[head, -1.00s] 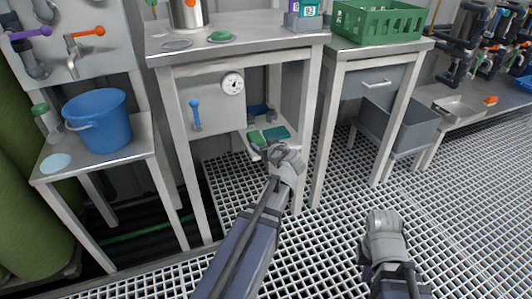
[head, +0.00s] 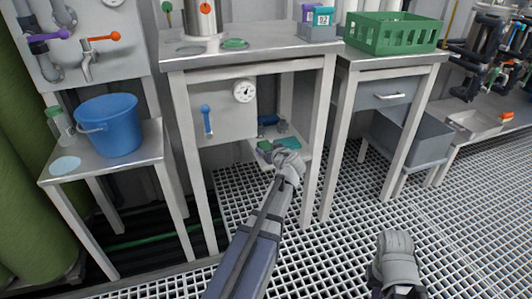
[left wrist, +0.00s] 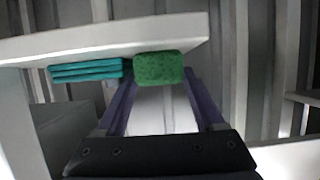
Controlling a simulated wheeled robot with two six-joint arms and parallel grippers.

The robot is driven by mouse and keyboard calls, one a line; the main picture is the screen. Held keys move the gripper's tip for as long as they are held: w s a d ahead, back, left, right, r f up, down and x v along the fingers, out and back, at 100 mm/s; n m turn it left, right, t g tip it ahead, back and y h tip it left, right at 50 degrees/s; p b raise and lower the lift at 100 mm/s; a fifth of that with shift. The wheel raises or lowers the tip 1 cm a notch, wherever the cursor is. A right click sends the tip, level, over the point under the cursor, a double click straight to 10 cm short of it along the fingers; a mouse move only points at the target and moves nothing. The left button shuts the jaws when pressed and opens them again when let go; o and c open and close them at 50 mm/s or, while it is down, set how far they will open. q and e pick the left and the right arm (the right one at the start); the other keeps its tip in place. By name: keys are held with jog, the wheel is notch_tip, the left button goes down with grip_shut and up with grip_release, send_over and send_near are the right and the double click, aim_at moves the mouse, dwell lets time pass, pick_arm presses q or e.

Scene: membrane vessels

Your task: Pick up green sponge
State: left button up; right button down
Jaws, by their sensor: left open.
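The green sponge (head: 265,146) lies on the low shelf under the middle table, just left of the teal cloths (head: 288,143). In the left wrist view, which looks upside down, the sponge (left wrist: 159,68) is at the shelf edge with the folded teal cloths (left wrist: 87,70) beside it. My left gripper (head: 272,152) is at the shelf, its fingers partly hidden by my wrist in the head view. In the left wrist view its jaws (left wrist: 160,84) are open, one finger towards each side of the sponge; contact cannot be told. My right arm is at the lower right, its fingers hidden.
The shelf board (left wrist: 110,37) and the table legs (head: 318,150) are close around my left arm. A panel with a gauge (head: 244,91) and blue handle is to the left. A blue bucket (head: 110,125) stands on the left table. The grating floor in front is clear.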

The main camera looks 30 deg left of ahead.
aim_at(267, 148)
pick_arm(q)
jog(key=shift+w+a+f, duration=0.3)
jog(key=shift+w+a, duration=0.1)
jog(key=shift+a, duration=0.1)
jog(key=shift+c, duration=0.2)
jog(key=c, duration=0.9)
jog(key=shift+r, duration=0.15)
jog(key=shift+c, duration=0.2)
notch_tip(267, 148, up, 2)
jog(key=shift+p, duration=1.05)
notch_tip(267, 148, up, 2)
jog(key=shift+p, duration=1.05)
jog(key=s+d, duration=1.1)
jog(key=d, duration=0.3)
jog(key=shift+s+f+b, duration=0.35)
jog(key=shift+b, duration=0.05)
